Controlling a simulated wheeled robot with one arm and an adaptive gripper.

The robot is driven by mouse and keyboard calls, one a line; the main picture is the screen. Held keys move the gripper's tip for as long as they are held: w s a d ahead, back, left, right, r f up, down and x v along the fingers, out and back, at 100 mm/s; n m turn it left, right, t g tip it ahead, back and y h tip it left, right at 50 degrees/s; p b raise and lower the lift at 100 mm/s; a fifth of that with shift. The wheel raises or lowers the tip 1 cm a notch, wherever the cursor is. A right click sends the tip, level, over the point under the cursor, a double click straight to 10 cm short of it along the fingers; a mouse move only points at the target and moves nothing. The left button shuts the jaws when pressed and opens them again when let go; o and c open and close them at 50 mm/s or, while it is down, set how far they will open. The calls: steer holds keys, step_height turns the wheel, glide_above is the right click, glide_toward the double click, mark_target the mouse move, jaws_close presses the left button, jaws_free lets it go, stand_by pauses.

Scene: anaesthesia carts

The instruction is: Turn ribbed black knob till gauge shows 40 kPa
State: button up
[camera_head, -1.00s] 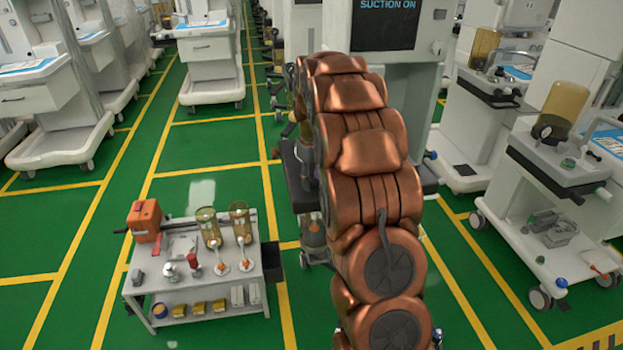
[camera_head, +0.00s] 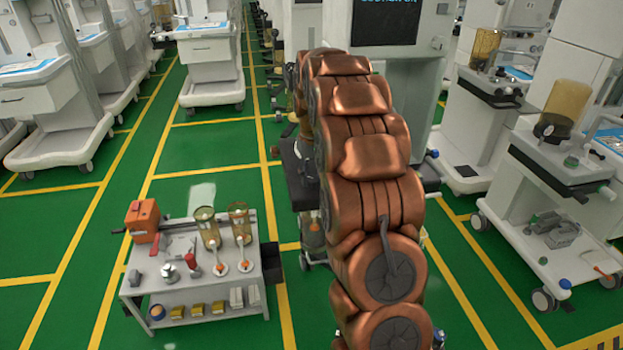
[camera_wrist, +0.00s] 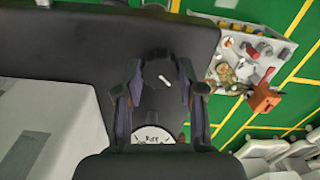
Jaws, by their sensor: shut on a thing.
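In the wrist view my gripper (camera_wrist: 160,88) has a finger on either side of the black knob (camera_wrist: 154,72), which bears a short white mark. The gripper is shut on the knob; its ribs are too dark to make out. The white gauge dial (camera_wrist: 152,134) shows only in part below the knob, between the fingers and above the dark wrist edge. Its lettering looks upside down, and I cannot read a needle or value. In the head view my copper-coloured arm hides the gripper, knob and gauge.
A white cart (camera_head: 395,85) with a dark screen (camera_head: 386,22) stands behind my arm. A low trolley (camera_head: 190,288) with jars and an orange box (camera_head: 142,220) stands to the left. More carts (camera_head: 567,185) stand at right. Green floor is open at left.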

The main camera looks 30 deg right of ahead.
mark_target(312, 178)
stand_by(0.3)
steer(key=o, duration=1.1)
steer(key=shift+o, duration=0.2)
step_height(312, 178, up, 12)
stand_by(0.5)
